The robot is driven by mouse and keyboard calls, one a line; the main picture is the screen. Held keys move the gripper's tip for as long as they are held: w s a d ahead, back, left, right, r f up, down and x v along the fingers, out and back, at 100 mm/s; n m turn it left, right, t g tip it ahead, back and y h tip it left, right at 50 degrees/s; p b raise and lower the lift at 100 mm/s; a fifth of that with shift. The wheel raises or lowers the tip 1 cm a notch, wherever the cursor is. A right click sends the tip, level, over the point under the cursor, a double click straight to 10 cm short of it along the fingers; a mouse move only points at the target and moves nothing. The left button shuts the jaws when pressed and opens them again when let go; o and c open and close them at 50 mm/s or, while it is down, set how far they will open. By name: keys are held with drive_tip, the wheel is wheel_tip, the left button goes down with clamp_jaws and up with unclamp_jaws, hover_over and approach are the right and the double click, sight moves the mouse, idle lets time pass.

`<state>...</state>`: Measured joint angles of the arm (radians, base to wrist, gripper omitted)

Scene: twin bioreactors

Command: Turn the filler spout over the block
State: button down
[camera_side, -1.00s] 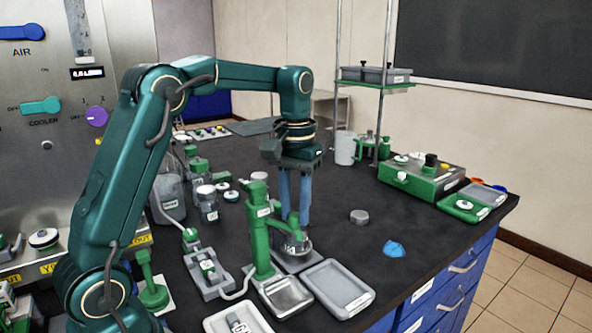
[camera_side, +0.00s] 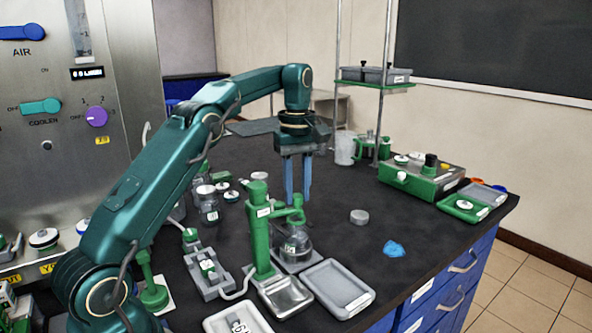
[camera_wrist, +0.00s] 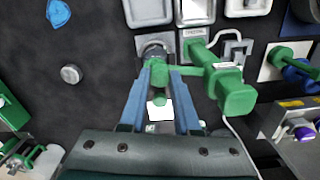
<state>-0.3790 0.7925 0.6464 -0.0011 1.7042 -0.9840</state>
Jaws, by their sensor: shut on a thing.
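The green filler stands as a column (camera_side: 260,235) on the bench, and its green spout (camera_side: 285,212) reaches right from near the top. A round glass vessel (camera_side: 295,246) stands on a grey block (camera_side: 305,263) beside the column, below the spout's end. My gripper (camera_side: 298,200) points down with its blue fingers at the spout's outer end. In the wrist view my gripper (camera_wrist: 160,70) has a finger on each side of the green spout end (camera_wrist: 158,72) and is shut on it. The grey block (camera_wrist: 142,40) shows just beyond the fingertips, and the spout end partly hides the vessel.
Grey trays (camera_side: 338,288) lie in front of the filler. A grey puck (camera_side: 359,216) and a blue crumpled item (camera_side: 394,249) lie to the right on open bench. Jars (camera_side: 208,205) and a grey fixture (camera_side: 208,275) stand left of the filler.

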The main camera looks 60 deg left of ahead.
drive_tip(key=shift+w+a+r+n, duration=0.1)
drive_tip(key=shift+w+a+n, duration=0.05)
drive_tip(key=shift+a+n, duration=0.9)
drive_tip(key=shift+d+n, duration=0.1)
drive_tip(key=shift+n, duration=0.15)
drive_tip(key=c, duration=0.6)
unclamp_jaws()
